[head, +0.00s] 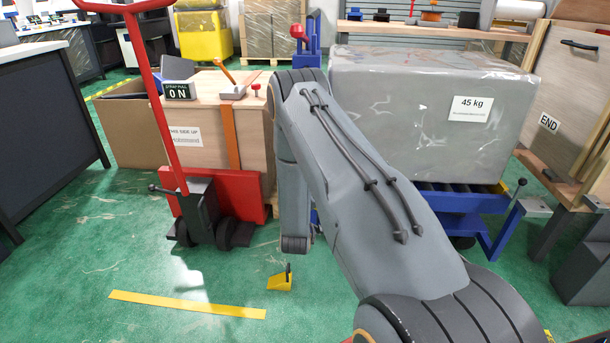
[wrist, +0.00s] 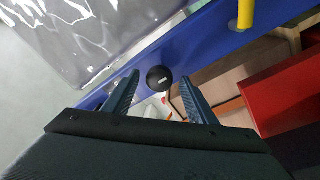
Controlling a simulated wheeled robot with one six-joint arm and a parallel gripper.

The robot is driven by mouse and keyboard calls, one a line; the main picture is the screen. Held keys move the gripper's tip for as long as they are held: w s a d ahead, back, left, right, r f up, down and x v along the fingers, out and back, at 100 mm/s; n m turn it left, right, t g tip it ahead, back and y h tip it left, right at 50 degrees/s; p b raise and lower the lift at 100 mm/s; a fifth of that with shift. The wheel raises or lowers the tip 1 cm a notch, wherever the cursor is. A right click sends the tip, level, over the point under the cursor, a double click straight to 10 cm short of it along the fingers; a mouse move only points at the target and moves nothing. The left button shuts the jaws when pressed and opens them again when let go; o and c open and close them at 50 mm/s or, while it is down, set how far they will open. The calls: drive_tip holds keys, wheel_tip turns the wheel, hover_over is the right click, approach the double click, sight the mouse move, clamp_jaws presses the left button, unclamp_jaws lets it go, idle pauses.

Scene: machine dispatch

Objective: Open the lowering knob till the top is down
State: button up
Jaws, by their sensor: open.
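A round black knob (wrist: 160,78) with a small white label sits on the blue frame (wrist: 205,50) of the lift table in the wrist view. My gripper (wrist: 159,84) is open, its two fingers on either side of the knob in the picture. I cannot tell how far the knob is from the fingertips or whether they touch. In the head view the blue lift table (head: 455,200) carries a grey wrapped block (head: 415,110) marked 45 kg. The top stands raised above the floor. My arm hides my gripper and this knob there.
A red pallet jack (head: 165,125) and a wooden crate (head: 250,130) stand at left. The wrist view shows a red part (wrist: 285,90) at right and a yellow bar (wrist: 245,14). A yellow wedge (head: 280,281) lies on the green floor; front left is mostly clear.

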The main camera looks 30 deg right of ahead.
drive_tip(key=p+v, duration=0.1)
drive_tip(key=v, duration=0.4)
drive_tip(key=shift+s, duration=0.1)
idle(0.3)
